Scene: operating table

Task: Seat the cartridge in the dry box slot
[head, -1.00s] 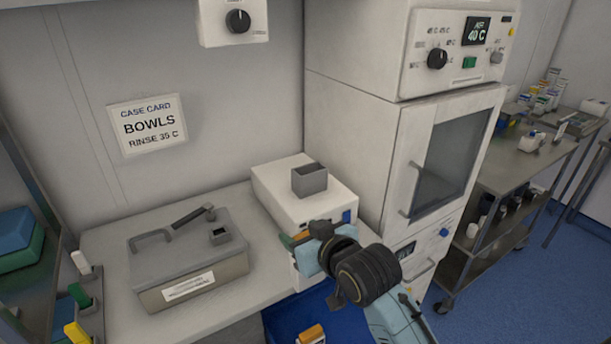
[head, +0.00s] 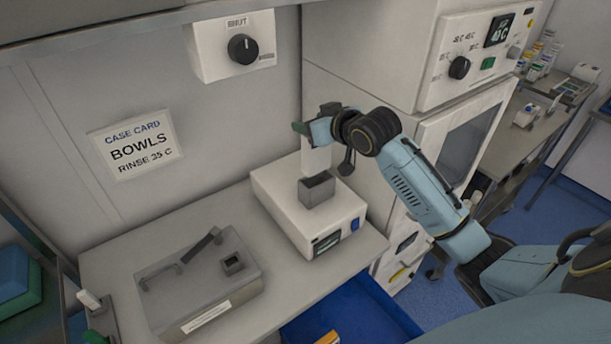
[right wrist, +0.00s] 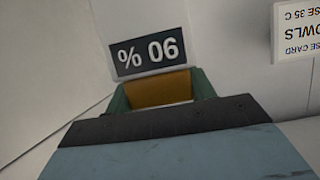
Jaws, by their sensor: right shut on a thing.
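My right gripper (head: 318,122) is shut on a pale upright cartridge (head: 315,157) above the white unit (head: 285,207). The cartridge's lower end meets the mouth of the grey open-top holder (head: 317,190) on that unit; I cannot tell whether it is inside. In the right wrist view, green pieces flank an orange-brown face (right wrist: 160,90). A grey lidded box (head: 200,285) with a small square slot (head: 233,262) stands to the left. Its label is unreadable, so I cannot confirm which is the dry box. My left gripper is out of view.
A case card (head: 136,145) on the wall reads "BOWLS, RINSE 35 C". A white cabinet (head: 352,60) stands right of the unit. A blue bin (head: 365,312) lies below the counter's front edge. The counter (head: 130,238) is clear behind the grey box.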

